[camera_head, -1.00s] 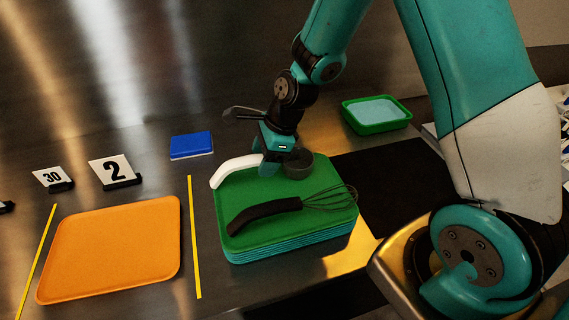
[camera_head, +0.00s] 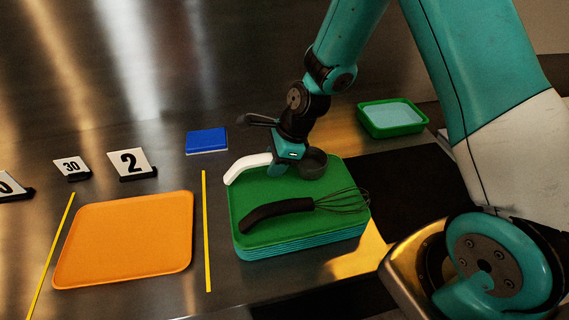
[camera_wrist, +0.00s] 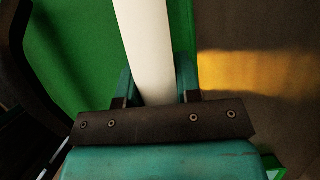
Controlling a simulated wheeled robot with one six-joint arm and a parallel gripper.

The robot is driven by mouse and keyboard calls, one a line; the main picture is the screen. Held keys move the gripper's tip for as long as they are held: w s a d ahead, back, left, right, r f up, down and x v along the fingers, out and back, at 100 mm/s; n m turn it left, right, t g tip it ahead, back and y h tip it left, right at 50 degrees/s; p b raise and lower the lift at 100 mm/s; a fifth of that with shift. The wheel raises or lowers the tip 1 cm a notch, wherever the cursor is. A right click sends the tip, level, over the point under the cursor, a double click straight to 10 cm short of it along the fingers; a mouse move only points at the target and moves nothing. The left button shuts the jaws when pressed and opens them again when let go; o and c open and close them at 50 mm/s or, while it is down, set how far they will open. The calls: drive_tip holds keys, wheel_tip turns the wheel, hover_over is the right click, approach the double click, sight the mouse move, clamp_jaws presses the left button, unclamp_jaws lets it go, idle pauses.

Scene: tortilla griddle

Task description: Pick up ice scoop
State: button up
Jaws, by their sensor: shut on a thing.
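The ice scoop has a curved white handle (camera_head: 246,166) and what seems to be its dark grey round bowl (camera_head: 313,162). It is at the back edge of the top green tray (camera_head: 330,215). My gripper (camera_head: 273,170) is lowered at the handle and shut on it near the bowl. In the wrist view the white handle (camera_wrist: 148,45) runs up between the two teal fingers. The bowl is out of the wrist view, and I cannot tell whether the scoop rests on the tray.
A black-handled whisk (camera_head: 278,211) lies on the green tray stack, in front of the scoop. An orange tray (camera_head: 125,240) is at left, beyond a yellow strip (camera_head: 206,230). A blue block (camera_head: 207,140) and a green-rimmed tray (camera_head: 392,130) stand farther back.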

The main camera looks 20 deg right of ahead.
wheel_tip(320, 180, up, 20)
drive_tip(key=b, duration=0.1)
drive_tip(key=shift+b, duration=0.4)
idle(0.5)
